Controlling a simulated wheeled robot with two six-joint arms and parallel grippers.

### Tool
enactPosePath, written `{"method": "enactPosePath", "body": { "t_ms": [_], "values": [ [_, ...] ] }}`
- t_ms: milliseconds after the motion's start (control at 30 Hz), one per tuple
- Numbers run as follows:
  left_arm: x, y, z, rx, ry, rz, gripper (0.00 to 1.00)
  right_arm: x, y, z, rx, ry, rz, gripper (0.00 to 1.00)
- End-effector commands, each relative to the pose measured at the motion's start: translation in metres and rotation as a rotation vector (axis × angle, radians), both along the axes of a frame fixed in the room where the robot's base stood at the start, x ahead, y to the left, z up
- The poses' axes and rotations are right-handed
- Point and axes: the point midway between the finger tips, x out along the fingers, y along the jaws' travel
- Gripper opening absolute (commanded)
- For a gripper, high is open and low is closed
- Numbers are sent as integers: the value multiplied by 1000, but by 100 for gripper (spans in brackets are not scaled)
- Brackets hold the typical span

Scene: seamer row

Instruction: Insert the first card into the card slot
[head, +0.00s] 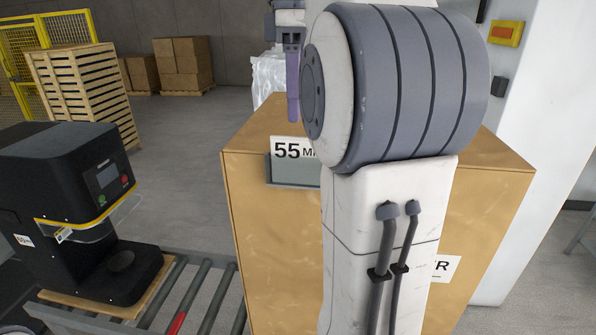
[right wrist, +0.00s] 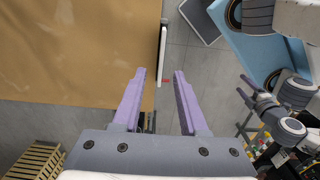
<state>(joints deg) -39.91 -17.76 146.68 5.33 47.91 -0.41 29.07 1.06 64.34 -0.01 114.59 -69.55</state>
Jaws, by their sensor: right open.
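A white card (head: 292,148) marked "55 M..." stands upright at the grey card slot (head: 292,173) on the tan cabinet's front. Its lower edge meets the slot; how deep it sits cannot be told. My arm hides its right part. My right gripper (head: 293,106) is above and beyond the card in the head view. In the right wrist view the right gripper (right wrist: 159,72) is open and empty, its fingers apart. A thin white edge (right wrist: 162,55), probably the card or slot, lies just beyond the fingertips. My left gripper (right wrist: 243,88) shows there too, apparently open and empty.
The tan cabinet (head: 250,215) stands close ahead. A black seaming machine (head: 60,190) sits left, by a roller conveyor (head: 200,290). A white label (head: 446,268) ending "ER" is partly hidden by my arm. Crates and cartons (head: 183,62) stand far back; floor between is clear.

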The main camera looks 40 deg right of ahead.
Motion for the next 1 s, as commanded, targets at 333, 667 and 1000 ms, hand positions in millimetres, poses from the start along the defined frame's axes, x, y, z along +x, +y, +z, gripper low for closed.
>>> {"method": "enactPosePath", "body": {
  "t_ms": [333,667,1000],
  "values": [
    [0,0,-5,0,0,-1,70,-5,-1,-38,1,1,0,42],
    [0,0,-5,0,0,-1,70,-4,-1,-42,1,-1,0,35],
    [0,0,-5,0,0,-1,70,-4,-1,-42,0,0,0,0]
  ]
}}
